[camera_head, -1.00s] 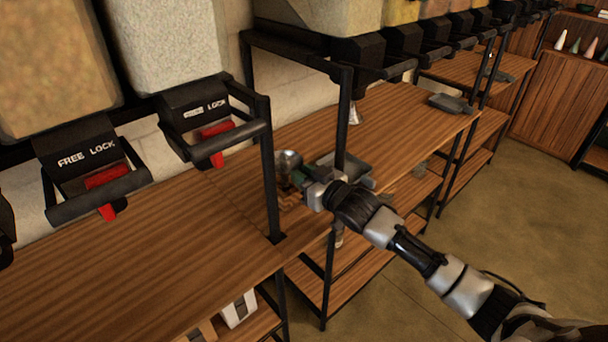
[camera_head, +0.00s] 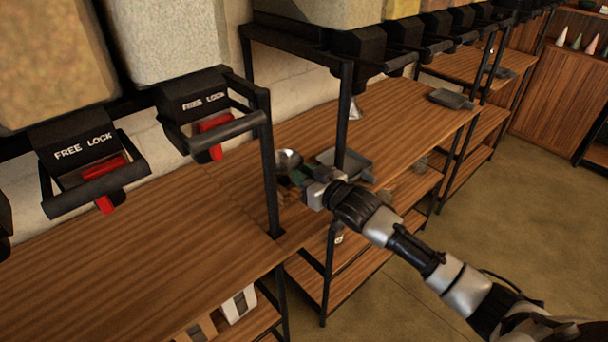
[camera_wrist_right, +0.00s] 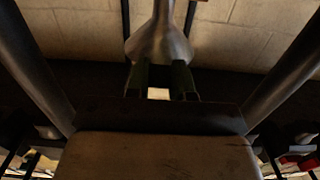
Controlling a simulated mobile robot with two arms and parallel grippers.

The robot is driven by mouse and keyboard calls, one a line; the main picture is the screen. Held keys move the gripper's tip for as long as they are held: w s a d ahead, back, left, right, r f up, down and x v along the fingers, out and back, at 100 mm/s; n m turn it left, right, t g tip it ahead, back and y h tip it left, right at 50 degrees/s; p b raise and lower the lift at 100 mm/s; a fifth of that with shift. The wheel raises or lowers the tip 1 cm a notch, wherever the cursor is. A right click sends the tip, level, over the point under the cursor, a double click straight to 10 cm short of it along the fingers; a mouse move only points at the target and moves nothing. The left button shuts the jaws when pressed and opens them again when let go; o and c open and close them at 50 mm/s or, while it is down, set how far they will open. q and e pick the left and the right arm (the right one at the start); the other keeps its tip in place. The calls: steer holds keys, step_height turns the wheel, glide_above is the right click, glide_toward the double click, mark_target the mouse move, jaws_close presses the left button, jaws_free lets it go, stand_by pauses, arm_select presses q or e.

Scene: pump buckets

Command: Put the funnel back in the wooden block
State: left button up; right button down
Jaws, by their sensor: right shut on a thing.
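My right gripper (camera_head: 298,177) reaches over the wooden table from the right and is shut on a silver metal funnel (camera_head: 288,158). In the right wrist view the funnel (camera_wrist_right: 160,38) flares just beyond the green fingertips (camera_wrist_right: 160,80), with its narrower part pointing to the top of the picture. The gripper is beside the black rack post at the table edge. I cannot make out the wooden block clearly; the gripper may hide it. My left gripper is not in view.
A grey tray (camera_head: 350,160) lies on the table behind the right gripper, partly behind a black post (camera_head: 342,115). A small metallic cone (camera_head: 355,109) stands farther back. Dispensers with black bars and red levers (camera_head: 215,137) hang at left. The table's left part (camera_head: 130,265) is clear.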

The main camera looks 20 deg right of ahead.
steer(key=shift+f+b, duration=0.5)
steer(key=shift+f, duration=0.55)
steer(key=c, duration=0.9)
jaws_free()
steer(key=shift+s, duration=0.1)
steer(key=v, duration=1)
steer(key=shift+s+d+b, duration=0.15)
steer(key=shift+s+b, duration=0.1)
steer(key=shift+b, duration=0.2)
